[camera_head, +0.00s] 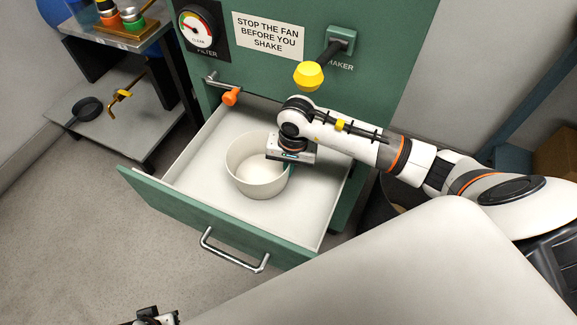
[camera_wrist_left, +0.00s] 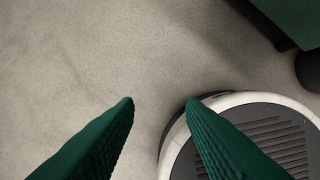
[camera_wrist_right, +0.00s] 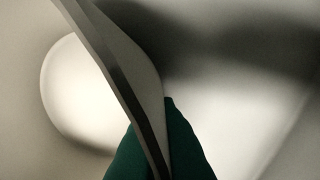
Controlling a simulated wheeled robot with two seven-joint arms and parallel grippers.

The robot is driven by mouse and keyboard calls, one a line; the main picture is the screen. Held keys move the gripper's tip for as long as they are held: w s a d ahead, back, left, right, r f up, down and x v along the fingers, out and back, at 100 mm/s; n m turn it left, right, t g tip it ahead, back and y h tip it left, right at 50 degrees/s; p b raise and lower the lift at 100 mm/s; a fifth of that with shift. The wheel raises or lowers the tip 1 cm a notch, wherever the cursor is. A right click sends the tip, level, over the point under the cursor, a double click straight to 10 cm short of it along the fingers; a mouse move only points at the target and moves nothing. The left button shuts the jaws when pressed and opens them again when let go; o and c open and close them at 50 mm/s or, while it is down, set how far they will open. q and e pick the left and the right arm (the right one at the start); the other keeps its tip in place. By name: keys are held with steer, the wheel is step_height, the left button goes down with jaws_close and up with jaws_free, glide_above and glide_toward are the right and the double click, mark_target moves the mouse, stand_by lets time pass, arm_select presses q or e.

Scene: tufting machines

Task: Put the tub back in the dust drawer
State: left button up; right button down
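My right gripper (camera_head: 288,164) reaches down at the tub's right rim. In the right wrist view the tub's wall (camera_wrist_right: 112,62) runs between the two green fingers, which are shut on it. My left gripper (camera_wrist_left: 160,100) is open and empty above the floor; a bit of it shows at the bottom left of the head view.
The drawer has a green front with a metal handle (camera_head: 235,254). An orange-knobbed lever (camera_head: 230,97) sticks out over the drawer's back left. A yellow shaker knob (camera_head: 309,75) hangs above. A shelf cart (camera_head: 112,115) stands at the left. Floor in front is clear.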

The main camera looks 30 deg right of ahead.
arm_select(q)
steer(key=shift+r, duration=0.15)
arm_select(e)
steer(key=c, duration=2.1)
jaws_free()
steer(key=shift+f, duration=0.1)
steer(key=o, duration=0.4)
arm_select(q)
steer(key=shift+r, duration=0.25)
